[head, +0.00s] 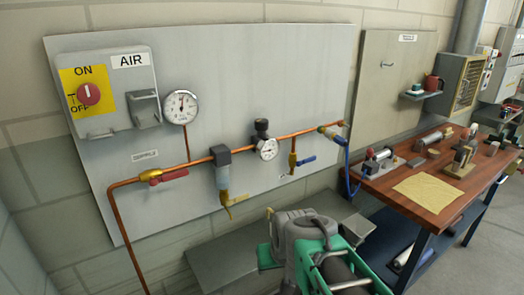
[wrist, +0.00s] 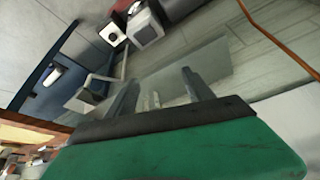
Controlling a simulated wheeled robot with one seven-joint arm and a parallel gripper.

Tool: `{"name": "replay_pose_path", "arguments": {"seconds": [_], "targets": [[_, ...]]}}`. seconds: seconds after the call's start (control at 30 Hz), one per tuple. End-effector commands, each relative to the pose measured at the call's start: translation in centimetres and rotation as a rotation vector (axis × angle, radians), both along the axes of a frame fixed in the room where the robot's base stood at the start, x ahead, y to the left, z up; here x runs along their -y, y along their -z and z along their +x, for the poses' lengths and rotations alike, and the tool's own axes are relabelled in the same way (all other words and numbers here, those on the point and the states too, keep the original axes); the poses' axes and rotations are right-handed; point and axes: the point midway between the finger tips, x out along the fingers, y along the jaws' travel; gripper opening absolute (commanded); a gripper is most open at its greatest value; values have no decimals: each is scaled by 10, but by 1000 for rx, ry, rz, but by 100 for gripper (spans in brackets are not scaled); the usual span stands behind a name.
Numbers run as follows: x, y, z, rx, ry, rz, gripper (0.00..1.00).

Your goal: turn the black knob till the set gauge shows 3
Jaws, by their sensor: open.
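The black knob (head: 261,127) sits on top of the regulator on the copper pipe, in the middle of the grey wall panel in the head view. The small round set gauge (head: 267,149) is just below it, with a white face; its reading is too small to tell. My gripper (wrist: 160,90) shows in the wrist view with its two dark fingers apart and nothing between them. It is away from the knob, and neither knob nor gauge can be made out in the wrist view. In the head view my grey and green arm is low, below the panel; its fingers cannot be made out.
A larger gauge (head: 181,106) and an AIR switch box (head: 106,90) are at the panel's left. A red-handled valve (head: 163,176), a filter (head: 222,172) and a blue-handled valve (head: 300,161) line the pipe. A wooden workbench (head: 375,185) with tools stands right.

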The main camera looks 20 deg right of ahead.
Motion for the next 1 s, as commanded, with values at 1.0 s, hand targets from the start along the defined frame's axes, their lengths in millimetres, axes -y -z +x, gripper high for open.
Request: {"name": "replay_pose_path", "arguments": {"seconds": [1.0], "targets": [[110,-281,250,752,-538,77,61]]}}
